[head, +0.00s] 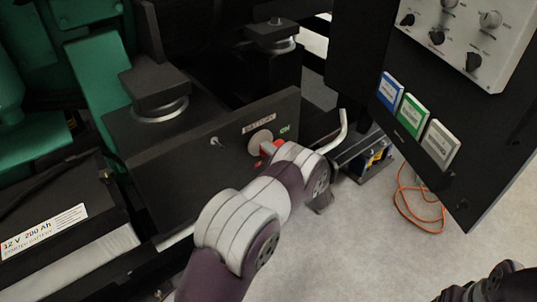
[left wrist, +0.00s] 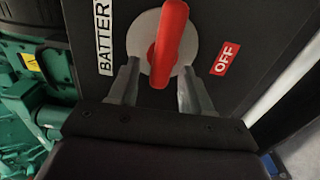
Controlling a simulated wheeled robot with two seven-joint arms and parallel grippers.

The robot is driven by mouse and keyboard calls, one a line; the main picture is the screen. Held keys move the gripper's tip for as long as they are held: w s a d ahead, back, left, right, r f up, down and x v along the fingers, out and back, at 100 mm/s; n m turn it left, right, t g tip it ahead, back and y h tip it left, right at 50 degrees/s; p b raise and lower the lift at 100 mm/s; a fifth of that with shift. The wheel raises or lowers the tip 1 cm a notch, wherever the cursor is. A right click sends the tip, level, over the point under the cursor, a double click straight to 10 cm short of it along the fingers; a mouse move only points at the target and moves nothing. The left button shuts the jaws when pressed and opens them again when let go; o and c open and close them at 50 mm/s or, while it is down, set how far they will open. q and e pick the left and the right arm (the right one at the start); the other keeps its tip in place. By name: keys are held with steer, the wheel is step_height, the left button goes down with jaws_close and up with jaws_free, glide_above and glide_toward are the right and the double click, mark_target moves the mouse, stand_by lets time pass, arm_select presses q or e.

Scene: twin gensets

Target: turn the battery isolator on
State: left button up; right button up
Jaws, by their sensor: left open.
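The battery isolator has a red handle (head: 267,148) on a pale round plate (head: 260,139), mounted on a dark panel under a BATTERY label (head: 259,123). A green ON label (head: 285,128) is to its right. In the left wrist view the red handle (left wrist: 168,40) lies nearly upright in the picture, with a red OFF label (left wrist: 225,59) to the right. My left gripper (left wrist: 160,67) is open, one finger on each side of the handle's near end, with gaps visible. In the head view my left wrist hides most of this gripper. My right gripper is not in view.
A small toggle switch (head: 215,141) is left of the isolator on the panel. A bent pale lever (head: 339,132) rises just right of my left wrist. A dark control cabinet (head: 470,185) stands at the right. An orange cable (head: 420,205) lies on open floor.

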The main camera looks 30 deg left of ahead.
arm_select(q)
steer(key=p+v, duration=0.1)
steer(key=v, duration=1.1)
steer(key=shift+s+d, duration=0.1)
steer(key=shift+d, duration=0.05)
